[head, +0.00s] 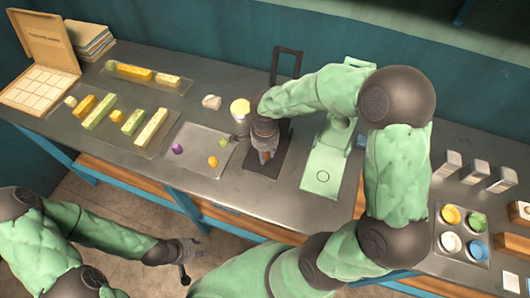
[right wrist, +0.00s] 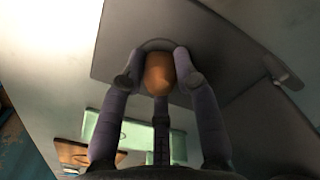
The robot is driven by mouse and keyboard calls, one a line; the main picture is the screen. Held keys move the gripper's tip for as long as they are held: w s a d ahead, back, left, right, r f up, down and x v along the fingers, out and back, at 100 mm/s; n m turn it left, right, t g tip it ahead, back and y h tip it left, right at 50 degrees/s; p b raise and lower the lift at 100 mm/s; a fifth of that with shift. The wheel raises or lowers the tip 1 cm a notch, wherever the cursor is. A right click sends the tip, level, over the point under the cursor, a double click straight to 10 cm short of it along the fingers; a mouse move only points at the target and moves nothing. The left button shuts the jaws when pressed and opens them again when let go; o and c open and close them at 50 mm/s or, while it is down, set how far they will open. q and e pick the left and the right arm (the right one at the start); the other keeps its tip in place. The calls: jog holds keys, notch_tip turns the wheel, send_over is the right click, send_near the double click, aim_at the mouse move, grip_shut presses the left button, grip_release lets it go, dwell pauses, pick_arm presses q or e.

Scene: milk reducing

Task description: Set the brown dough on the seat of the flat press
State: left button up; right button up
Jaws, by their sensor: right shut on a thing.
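The brown dough (right wrist: 158,74) is a small orange-brown lump between the fingers of my right gripper (right wrist: 158,78). In the head view my right gripper (head: 264,156) is shut on it, low over the dark plate of the flat press (head: 258,172). In the right wrist view the dough is in front of a round grey seat (right wrist: 155,45) on the dark plate (right wrist: 120,40). Whether the dough touches the seat cannot be told. The press's dark upright handle (head: 287,52) stands behind. My left gripper (head: 188,260) is open and empty, in front of the table.
A green press (head: 322,172) with a ring mark stands just right of the dark one. A grey tray (head: 186,160) with purple, yellow and green lumps is at left. A cream-topped cup (head: 240,110) stands close to my right gripper. Colored bars lie on trays further left.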

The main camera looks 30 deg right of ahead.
jog(key=shift+f, duration=0.1)
jog(key=o, duration=1.5)
jog(key=shift+r+p, duration=2.15)
jog(key=shift+r, duration=1.35)
